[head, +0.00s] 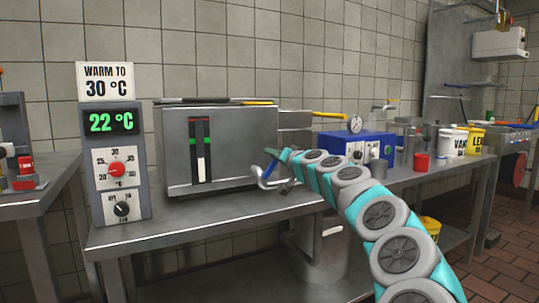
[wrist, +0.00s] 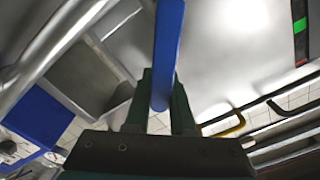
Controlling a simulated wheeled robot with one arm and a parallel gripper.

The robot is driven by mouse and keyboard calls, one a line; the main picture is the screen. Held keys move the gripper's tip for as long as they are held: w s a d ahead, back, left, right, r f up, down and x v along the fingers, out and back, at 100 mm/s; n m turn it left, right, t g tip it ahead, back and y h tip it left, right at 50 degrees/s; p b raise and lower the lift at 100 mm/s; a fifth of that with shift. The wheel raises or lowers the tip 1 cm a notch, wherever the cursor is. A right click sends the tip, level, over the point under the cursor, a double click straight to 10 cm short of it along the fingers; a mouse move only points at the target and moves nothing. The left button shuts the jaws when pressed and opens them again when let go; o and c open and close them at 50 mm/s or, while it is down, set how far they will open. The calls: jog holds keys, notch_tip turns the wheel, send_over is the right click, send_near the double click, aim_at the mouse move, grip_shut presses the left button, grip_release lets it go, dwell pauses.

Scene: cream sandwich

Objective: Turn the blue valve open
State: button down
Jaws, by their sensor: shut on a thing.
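The blue valve's handle (wrist: 168,45) is a flat blue lever in the wrist view, running from the top edge down between my gripper's fingers. My gripper (wrist: 163,88) has dark green fingers on either side of the lever and is shut on it. In the head view my gripper (head: 284,158) is at the right front of the steel tank (head: 232,140), beside a bent metal pipe (head: 263,181). The handle shows there only as a small blue piece (head: 271,153), and the valve body is too small to make out.
A control panel (head: 121,165) left of the tank reads "WARM TO 30 °C" and 22 °C. A blue unit with a dial (head: 355,124), a red cup (head: 421,162) and white and yellow tubs stand to the right. The steel bench (head: 190,222) is clear in front of the tank.

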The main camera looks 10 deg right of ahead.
jog(key=f+m, duration=0.1)
jog(key=d+m, duration=0.1)
jog(key=m, duration=0.1)
jog(key=d+f+m, duration=0.1)
jog(key=m, duration=0.1)
jog(key=shift+w+f+p, duration=0.3)
jog(key=shift+w+d+f+m, duration=0.1)
jog(key=shift+f+m, duration=0.25)
jog(key=shift+m, duration=0.3)
jog(key=shift+s+d+f+m, duration=0.1)
jog(key=shift+f+m, duration=0.25)
jog(key=shift+m, duration=0.35)
jog(key=shift+w+d+f+m, duration=0.1)
jog(key=shift+f+m, duration=0.25)
jog(key=shift+m, duration=0.3)
jog(key=c, duration=0.8)
grip_release()
jog(key=shift+o, duration=0.2)
jog(key=shift+v, duration=3.85)
jog(key=shift+a, duration=0.1)
